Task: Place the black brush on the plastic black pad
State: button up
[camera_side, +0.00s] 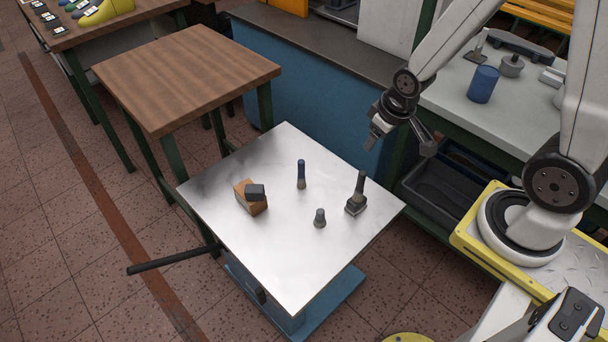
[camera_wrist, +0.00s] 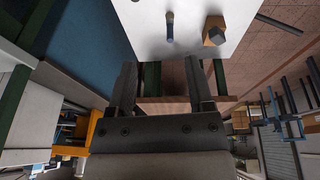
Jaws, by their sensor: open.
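On the metal table (camera_side: 270,250), a dark upright tool (camera_side: 361,186) with a slim handle and a squarish dark base stands at the right. It may be the black brush; I cannot tell whether its base is a separate pad. A small dark block (camera_side: 255,191) rests on a tan block at the left; it also shows in the wrist view (camera_wrist: 214,21). I cannot tell which dark piece is the plastic black pad. My gripper (camera_side: 400,144) is open and empty above the table's back right edge, apart from everything. Its two spread fingers show in the wrist view (camera_wrist: 160,66).
A blue-handled tool (camera_side: 301,172) and a small grey knob-like piece (camera_side: 320,218) stand mid-table. A side bench (camera_side: 450,100) with a blue cylinder (camera_side: 482,84) is behind right; a wooden table (camera_side: 185,75) is behind left.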

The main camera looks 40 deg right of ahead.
jog(key=s+a+r, duration=0.2)
jog(key=a+r, duration=0.2)
jog(key=shift+s+r+g+y, duration=0.15)
jog(key=shift+s+g+y, duration=0.15)
jog(key=shift+s, duration=0.1)
dwell(0.9)
